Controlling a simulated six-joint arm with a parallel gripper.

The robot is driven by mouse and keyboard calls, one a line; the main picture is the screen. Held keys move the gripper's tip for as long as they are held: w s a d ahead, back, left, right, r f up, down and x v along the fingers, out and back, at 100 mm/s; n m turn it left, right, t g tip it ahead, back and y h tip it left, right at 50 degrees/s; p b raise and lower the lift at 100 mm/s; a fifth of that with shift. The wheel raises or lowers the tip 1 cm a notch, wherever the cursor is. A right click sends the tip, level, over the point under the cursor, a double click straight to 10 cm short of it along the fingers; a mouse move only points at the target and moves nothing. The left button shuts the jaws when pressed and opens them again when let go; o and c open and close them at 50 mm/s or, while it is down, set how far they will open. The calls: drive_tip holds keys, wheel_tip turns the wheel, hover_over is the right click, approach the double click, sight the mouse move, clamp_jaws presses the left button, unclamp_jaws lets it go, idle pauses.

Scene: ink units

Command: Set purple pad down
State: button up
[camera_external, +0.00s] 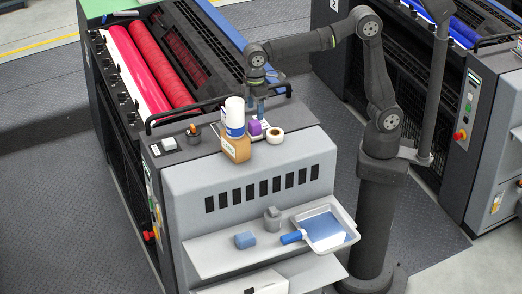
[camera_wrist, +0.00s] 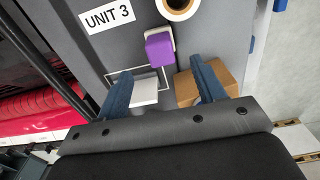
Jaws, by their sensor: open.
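The purple pad (camera_external: 255,127) lies on the grey top of the press unit. In the wrist view the purple pad (camera_wrist: 160,50) is a small block with a pale part at its far end, just beyond my fingertips and apart from them. My gripper (camera_external: 258,109) is above the unit top, close to the pad. In the wrist view my gripper (camera_wrist: 161,68) shows two blue fingers spread apart with nothing held between them. A white outline (camera_wrist: 109,75) is marked on the surface beside the pad, with a white block (camera_wrist: 145,93) at it, partly hidden by a finger.
A cardboard box (camera_external: 237,150) with a white-and-blue bottle (camera_external: 234,113) stands left of the pad. A white roll (camera_external: 275,136) lies to its right. A shelf below holds a tray (camera_external: 325,231). Red rollers (camera_external: 160,60) lie behind.

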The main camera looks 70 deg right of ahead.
drive_tip(key=shift+r, duration=1.35)
drive_tip(key=shift+c, duration=0.3)
